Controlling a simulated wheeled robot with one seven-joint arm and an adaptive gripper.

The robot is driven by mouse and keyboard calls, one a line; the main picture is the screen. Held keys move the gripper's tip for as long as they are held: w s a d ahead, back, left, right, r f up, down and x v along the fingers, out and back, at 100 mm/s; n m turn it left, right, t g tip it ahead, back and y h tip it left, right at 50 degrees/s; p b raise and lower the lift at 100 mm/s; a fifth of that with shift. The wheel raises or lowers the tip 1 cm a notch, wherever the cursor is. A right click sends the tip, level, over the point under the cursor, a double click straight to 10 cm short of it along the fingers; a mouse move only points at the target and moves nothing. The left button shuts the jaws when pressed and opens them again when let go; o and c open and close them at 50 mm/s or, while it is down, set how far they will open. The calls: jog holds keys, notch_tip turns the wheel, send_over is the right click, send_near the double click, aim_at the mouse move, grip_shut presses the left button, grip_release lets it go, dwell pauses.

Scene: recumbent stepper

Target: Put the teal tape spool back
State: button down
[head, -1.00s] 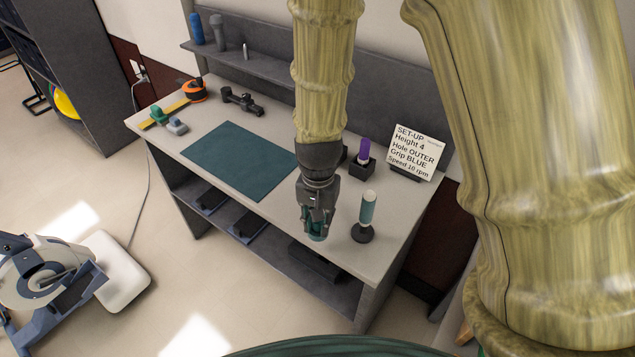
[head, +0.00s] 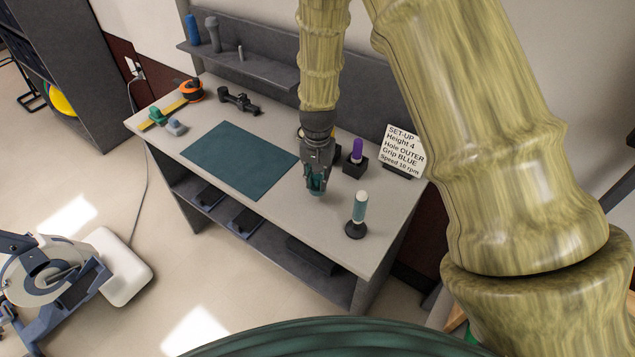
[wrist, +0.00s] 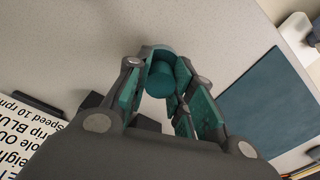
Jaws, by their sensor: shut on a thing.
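My gripper (head: 316,188) hangs over the right part of the grey workbench, pointing down. In the wrist view my gripper (wrist: 168,95) has its fingers closed around a short teal cylinder, which I take to be the teal tape spool (wrist: 160,76). The spool's round end faces the camera between the fingertips. In the head view the fingers hide most of it. I cannot tell whether it touches the bench top. The gripper is right of the dark teal mat (head: 240,160) and left of an upright teal-and-white cylinder (head: 359,207) on a round black base.
A purple-topped tool stands in a black block (head: 355,166) behind my gripper. A set-up card (head: 402,152) leans at the back right. An orange tape measure (head: 192,90), a black clamp-like part (head: 239,101) and small green and grey pieces lie at the left. The front bench top is clear.

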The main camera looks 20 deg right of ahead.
aim_at(317, 185)
jog(key=shift+f+p, duration=0.8)
jog(key=shift+f, duration=0.75)
jog(key=shift+f, duration=0.2)
jog(key=c, duration=1.2)
grip_release()
jog(key=shift+c, duration=0.2)
jog(key=shift+r, duration=0.1)
jog(key=shift+r+b, duration=2.3)
jog(key=shift+r, duration=3.8)
jog(key=shift+r, duration=0.1)
